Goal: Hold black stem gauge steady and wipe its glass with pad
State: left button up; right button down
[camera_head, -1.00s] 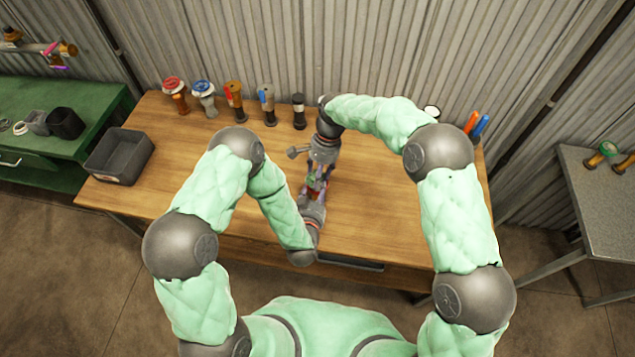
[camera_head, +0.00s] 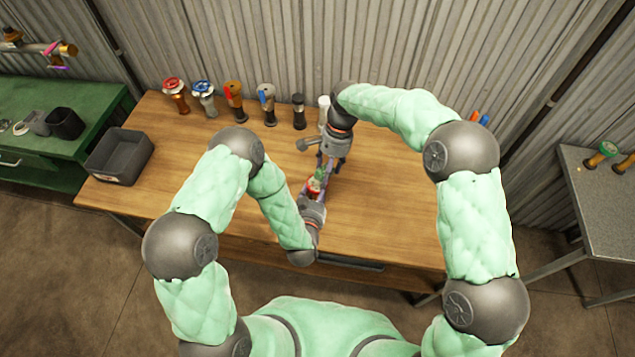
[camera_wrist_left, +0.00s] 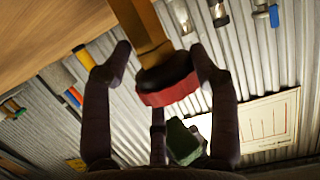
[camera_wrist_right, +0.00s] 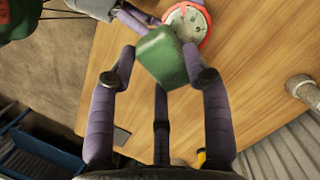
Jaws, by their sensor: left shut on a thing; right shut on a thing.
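The gauge (camera_head: 313,189) has a red rim and a pale dial, which faces up in the head view. In the left wrist view the gauge (camera_wrist_left: 168,92) shows a red rim, a black band and an orange-brown stem. My left gripper (camera_head: 316,196) is shut on it over the table. My right gripper (camera_head: 324,163) is shut on a green pad (camera_wrist_right: 165,57), just beyond the gauge. In the right wrist view the pad overlaps the edge of the dial (camera_wrist_right: 187,22). In the left wrist view the pad (camera_wrist_left: 183,141) shows apart from the red rim.
A row of valves and fittings (camera_head: 234,98) stands along the back of the wooden table (camera_head: 400,205). A grey bin (camera_head: 120,157) is at its left end. A white cylinder (camera_head: 323,106) stands behind my right gripper. The table's right part is mostly clear.

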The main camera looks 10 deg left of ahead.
pick_arm(q)
jog(key=shift+s+f, duration=0.4)
jog(key=shift+f, duration=0.2)
pick_arm(e)
jog(key=d, duration=0.5)
jog(key=shift+d, duration=0.1)
pick_arm(q)
jog(key=o, duration=1.4)
jog(key=shift+o, duration=0.9)
jog(key=shift+w, duration=0.25)
jog(key=shift+r, duration=0.2)
pick_arm(e)
jog(key=shift+w, duration=0.15)
pick_arm(q)
jog(key=v, duration=1.2)
